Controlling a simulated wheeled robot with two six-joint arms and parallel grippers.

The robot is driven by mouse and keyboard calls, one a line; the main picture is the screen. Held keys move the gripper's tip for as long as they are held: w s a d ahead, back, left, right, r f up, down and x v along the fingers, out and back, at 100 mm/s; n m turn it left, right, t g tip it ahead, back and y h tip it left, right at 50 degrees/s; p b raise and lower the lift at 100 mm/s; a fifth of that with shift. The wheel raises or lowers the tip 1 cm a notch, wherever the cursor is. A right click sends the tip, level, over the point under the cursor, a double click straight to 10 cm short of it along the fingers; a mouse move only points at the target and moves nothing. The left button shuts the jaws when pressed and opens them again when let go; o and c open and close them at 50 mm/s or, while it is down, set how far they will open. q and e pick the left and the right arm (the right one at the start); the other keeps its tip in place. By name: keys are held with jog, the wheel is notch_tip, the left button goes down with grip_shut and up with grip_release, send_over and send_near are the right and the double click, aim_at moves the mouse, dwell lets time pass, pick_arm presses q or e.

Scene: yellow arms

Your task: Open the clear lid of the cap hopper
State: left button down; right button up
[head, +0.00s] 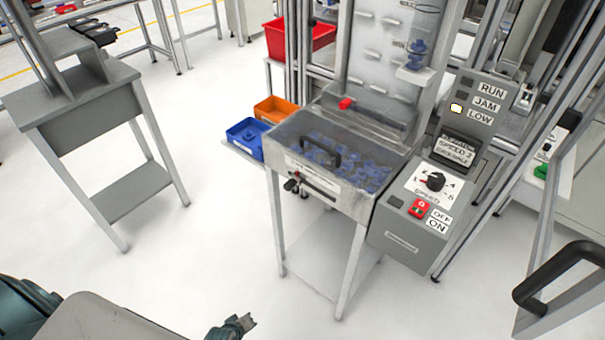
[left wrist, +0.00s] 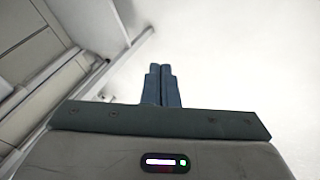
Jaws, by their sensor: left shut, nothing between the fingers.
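The cap hopper (head: 318,192) stands in the middle of the head view on a grey metal stand. Its clear lid (head: 345,137) lies down over the bin, with a black arched handle (head: 322,160) near the front edge. Blue caps (head: 372,178) show through the lid. My left gripper (head: 249,321) is low at the bottom edge of the head view, in front of the hopper and well apart from it. Its fingers (left wrist: 162,85) are together and empty in the left wrist view. My right gripper is not in view.
A control box (head: 410,225) with a speed knob and red switch adjoins the hopper on the right. Blue (head: 246,138) and orange (head: 277,108) bins sit behind its left side. A grey table (head: 80,95) stands left. A black-handled frame (head: 560,275) is at right. Floor between is clear.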

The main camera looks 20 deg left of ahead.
pick_arm(q)
jog(key=w+d+r+n+t+h+b, duration=0.1)
jog(key=w+r+n+t+b, duration=0.4)
jog(key=w+r, duration=0.65)
jog(key=n+t+h+b, duration=0.4)
jog(key=n+t+h, duration=0.25)
jog(key=n, duration=0.95)
send_near(314, 159)
jog(key=s+d+r, duration=0.1)
jog(key=s, duration=0.1)
jog(key=shift+t+y, duration=0.25)
jog(key=shift+t, duration=0.2)
jog(key=x, duration=0.9)
jog(key=shift+w+d+r, duration=0.1)
jog(key=shift+w+d, duration=0.05)
jog(key=shift+w, duration=0.2)
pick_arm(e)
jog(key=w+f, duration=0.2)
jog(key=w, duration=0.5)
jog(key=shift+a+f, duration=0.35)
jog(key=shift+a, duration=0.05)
pick_arm(q)
jog(key=shift+r, duration=0.15)
